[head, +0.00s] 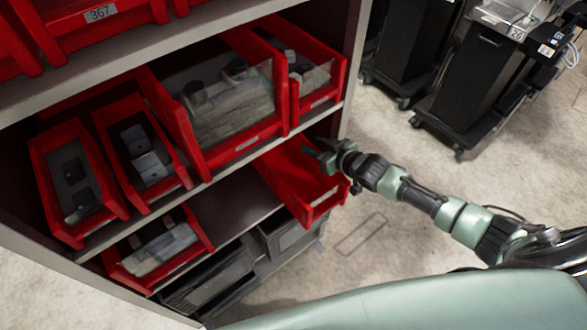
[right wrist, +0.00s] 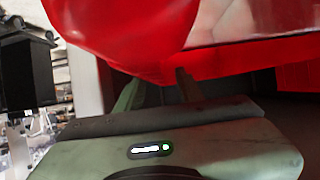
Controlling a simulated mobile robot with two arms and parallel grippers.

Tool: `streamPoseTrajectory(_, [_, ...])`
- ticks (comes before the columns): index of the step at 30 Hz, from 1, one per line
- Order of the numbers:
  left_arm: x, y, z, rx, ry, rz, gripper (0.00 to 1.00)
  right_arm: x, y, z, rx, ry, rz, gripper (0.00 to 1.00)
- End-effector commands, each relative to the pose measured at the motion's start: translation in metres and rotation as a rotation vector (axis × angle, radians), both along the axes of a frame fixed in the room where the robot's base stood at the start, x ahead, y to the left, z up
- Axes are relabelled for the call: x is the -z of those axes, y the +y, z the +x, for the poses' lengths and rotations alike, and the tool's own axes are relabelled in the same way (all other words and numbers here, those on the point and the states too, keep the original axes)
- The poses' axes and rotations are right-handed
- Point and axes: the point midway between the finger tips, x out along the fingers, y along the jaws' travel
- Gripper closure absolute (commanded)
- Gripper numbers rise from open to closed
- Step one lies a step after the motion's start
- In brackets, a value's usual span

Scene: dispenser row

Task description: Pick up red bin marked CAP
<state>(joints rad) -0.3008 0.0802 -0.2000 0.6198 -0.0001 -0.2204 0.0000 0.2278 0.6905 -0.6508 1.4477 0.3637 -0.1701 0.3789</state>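A red bin (head: 305,185) sits on the lower shelf at its right end, its front jutting past the shelf edge. It looks empty, and its front label is too small to read, so I cannot confirm CAP. My right gripper (head: 322,153) is at the upper right side wall of this bin. In the right wrist view, my right gripper (right wrist: 157,88) has its two fingers apart, with red bin plastic (right wrist: 130,30) just above and between them. Whether they touch the wall is unclear. My left gripper is not in view.
Several red bins with parts stand on the shelf above, including a large one (head: 222,105). Another red bin (head: 158,248) stands at the lower shelf's left. Grey bins (head: 215,280) are below. Black carts (head: 470,85) stand at the upper right. The floor between is clear.

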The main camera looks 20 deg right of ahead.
Motion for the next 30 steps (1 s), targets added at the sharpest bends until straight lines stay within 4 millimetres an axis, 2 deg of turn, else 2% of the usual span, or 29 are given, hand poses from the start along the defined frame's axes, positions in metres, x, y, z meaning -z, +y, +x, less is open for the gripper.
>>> streamPoseTrajectory(8, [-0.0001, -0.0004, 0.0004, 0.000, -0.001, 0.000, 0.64, 0.0017, 0.0010, 0.0024, 0.000, 0.000, 0.000, 0.63])
streamPoseTrajectory(12, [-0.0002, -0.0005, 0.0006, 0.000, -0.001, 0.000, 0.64, 0.0016, 0.0009, 0.0024, 0.000, 0.000, 0.000, 1.00])
streamPoseTrajectory(30, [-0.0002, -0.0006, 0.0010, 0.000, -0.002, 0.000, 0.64, 0.0017, 0.0006, 0.0022, 0.000, 0.001, 0.000, 1.00])
